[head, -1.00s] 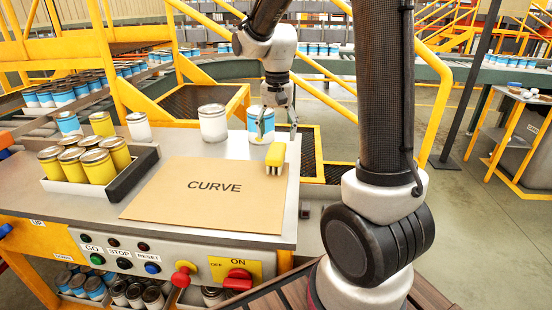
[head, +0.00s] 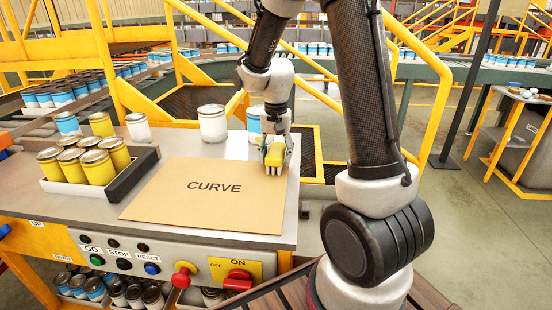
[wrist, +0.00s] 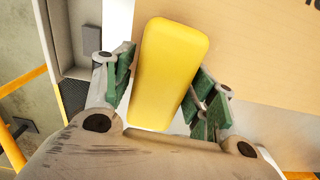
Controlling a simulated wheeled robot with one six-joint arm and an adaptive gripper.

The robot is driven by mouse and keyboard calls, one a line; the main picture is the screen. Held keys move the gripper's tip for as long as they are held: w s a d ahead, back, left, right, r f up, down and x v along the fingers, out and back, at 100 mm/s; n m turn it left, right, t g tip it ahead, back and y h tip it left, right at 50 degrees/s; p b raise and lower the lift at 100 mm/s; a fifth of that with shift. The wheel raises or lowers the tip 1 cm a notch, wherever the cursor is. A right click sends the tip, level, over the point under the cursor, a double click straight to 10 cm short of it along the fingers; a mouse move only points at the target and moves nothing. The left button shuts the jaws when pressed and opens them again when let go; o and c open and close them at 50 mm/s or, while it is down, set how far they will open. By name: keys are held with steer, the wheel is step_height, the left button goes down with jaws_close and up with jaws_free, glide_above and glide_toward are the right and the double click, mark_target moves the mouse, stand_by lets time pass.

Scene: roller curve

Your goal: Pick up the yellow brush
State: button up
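The yellow brush (head: 275,158) stands at the right end of the cardboard sheet marked CURVE, on the workbench. In the wrist view the brush (wrist: 168,75) fills the middle as a rounded yellow block. My gripper (head: 274,148) is down over the brush. In the wrist view my gripper (wrist: 165,95) is open, with one green-padded finger on each side of the brush. A gap shows between the left finger and the brush; the right finger is very close to it, and I cannot tell whether it touches. The brush's underside is hidden in the wrist view.
The cardboard sheet (head: 165,205) covers the middle of the bench. A tray (head: 128,182) of yellow cans is on the left. A control panel with buttons runs along the front.

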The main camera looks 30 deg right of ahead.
steer(key=c, duration=0.6)
steer(key=shift+c, duration=0.2)
